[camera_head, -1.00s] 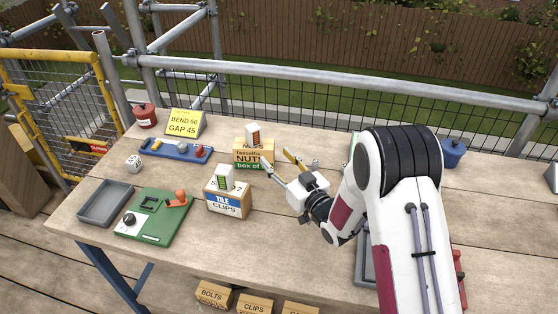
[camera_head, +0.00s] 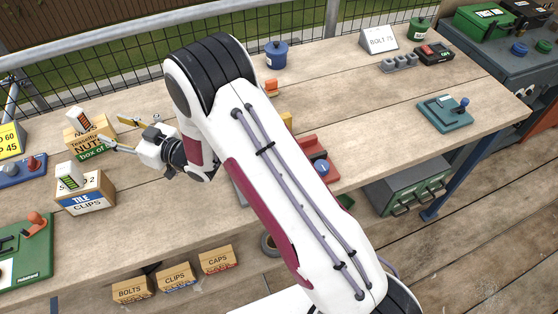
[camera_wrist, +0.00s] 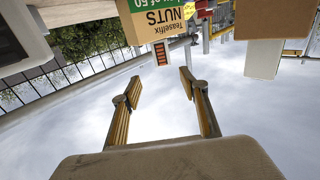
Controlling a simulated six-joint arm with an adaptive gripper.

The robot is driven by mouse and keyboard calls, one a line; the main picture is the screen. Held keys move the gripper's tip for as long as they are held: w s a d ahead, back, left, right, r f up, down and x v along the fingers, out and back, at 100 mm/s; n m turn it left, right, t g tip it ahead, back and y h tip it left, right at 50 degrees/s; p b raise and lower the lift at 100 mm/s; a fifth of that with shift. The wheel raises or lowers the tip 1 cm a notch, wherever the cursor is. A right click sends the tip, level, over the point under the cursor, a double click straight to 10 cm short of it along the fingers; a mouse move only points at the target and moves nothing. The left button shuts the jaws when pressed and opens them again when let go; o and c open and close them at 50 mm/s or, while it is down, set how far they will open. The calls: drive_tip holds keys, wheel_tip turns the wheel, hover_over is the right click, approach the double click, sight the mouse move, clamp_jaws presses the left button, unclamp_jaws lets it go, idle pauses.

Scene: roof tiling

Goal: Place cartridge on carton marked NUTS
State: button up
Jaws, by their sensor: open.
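The carton marked NUTS (camera_head: 92,146) stands on the bench at the left. A white cartridge with an orange-red striped label (camera_head: 83,123) stands upright on its top. The carton and this cartridge (camera_wrist: 160,53) show upside down in the wrist view. A second white cartridge, with a green striped label (camera_head: 70,176), stands on the TILE CLIPS carton (camera_head: 90,198) nearer the front. My gripper (camera_head: 114,135) is open and empty just right of the NUTS carton. In the wrist view its spread fingers (camera_wrist: 160,78) point toward the orange-labelled cartridge, with a gap between.
A yellow sign (camera_head: 8,141), a blue tray (camera_head: 20,170) and a green board (camera_head: 28,250) lie at the left. A blue pot (camera_head: 276,54) stands behind my arm. Small cartons, including CLIPS (camera_head: 178,277), sit below the bench's front edge.

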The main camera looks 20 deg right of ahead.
drive_tip(key=s+d+r+m+h, duration=0.1)
drive_tip(key=d+r+m+h, duration=0.3)
drive_tip(key=d+r+h, duration=0.75)
drive_tip(key=s+d+r+m+g, duration=0.1)
drive_tip(key=s+d+r, duration=0.2)
drive_tip(key=s+d, duration=0.4)
drive_tip(key=s+d+r+m+g, duration=0.1)
drive_tip(key=s+d+r, duration=0.2)
drive_tip(key=s+d, duration=0.45)
drive_tip(key=s+d+f+m+g, duration=0.1)
drive_tip(key=s+d+g, duration=0.1)
drive_tip(key=s, duration=1)
drive_tip(key=s+d+f+m+g+h, duration=0.1)
drive_tip(key=s+d, duration=0.4)
drive_tip(key=s, duration=0.7)
drive_tip(key=shift+s+m+g, duration=0.3)
drive_tip(key=shift+m+g, duration=0.2)
drive_tip(key=shift+g, duration=0.6)
